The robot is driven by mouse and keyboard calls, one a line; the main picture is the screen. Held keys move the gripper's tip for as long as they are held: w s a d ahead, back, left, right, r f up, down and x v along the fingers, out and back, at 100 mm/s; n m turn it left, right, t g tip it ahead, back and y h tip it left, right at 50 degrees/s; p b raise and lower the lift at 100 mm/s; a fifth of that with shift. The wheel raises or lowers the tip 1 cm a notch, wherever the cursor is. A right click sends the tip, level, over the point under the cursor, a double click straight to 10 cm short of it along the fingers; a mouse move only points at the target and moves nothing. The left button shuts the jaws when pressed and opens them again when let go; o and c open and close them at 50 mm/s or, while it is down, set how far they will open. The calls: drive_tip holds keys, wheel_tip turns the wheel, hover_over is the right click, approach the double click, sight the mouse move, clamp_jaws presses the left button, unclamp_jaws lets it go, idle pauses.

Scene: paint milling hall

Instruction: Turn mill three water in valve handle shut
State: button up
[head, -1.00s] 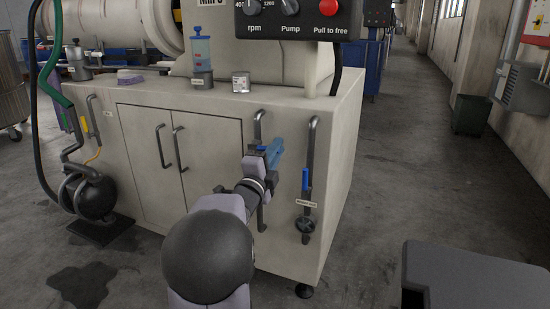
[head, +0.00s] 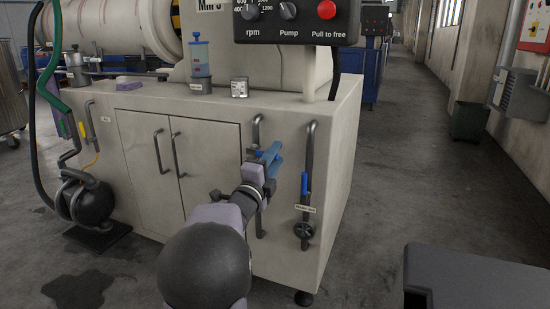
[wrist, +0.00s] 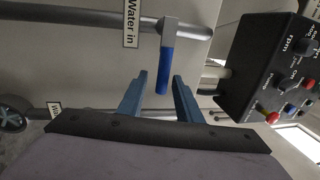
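In the wrist view, the water in valve handle (wrist: 166,66) is a blue lever on a grey fitting. It appears to stand across its grey pipe (wrist: 85,17), beside a white "Water in" label (wrist: 130,22). My gripper (wrist: 160,76) is open, with one blue finger on each side of the lever in the picture. Gaps show on both sides; I cannot tell how deep the lever sits between the fingers. In the head view, my gripper (head: 271,160) is at the left of the two right-hand pipes and hides most of this valve.
To the right is the water out pipe with a similar blue handle (head: 304,184) lying along it, and a dark handwheel (head: 304,230) below. The control box (head: 297,22) overhangs above. Cabinet door handles (head: 177,152) stick out at left. Open floor lies right of the mill.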

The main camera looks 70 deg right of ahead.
drive_tip(key=shift+a, duration=0.1)
drive_tip(key=a+f+p, duration=0.1)
drive_tip(key=a, duration=0.6)
drive_tip(key=shift+f+p, duration=0.2)
drive_tip(key=shift+p, duration=0.15)
idle(0.4)
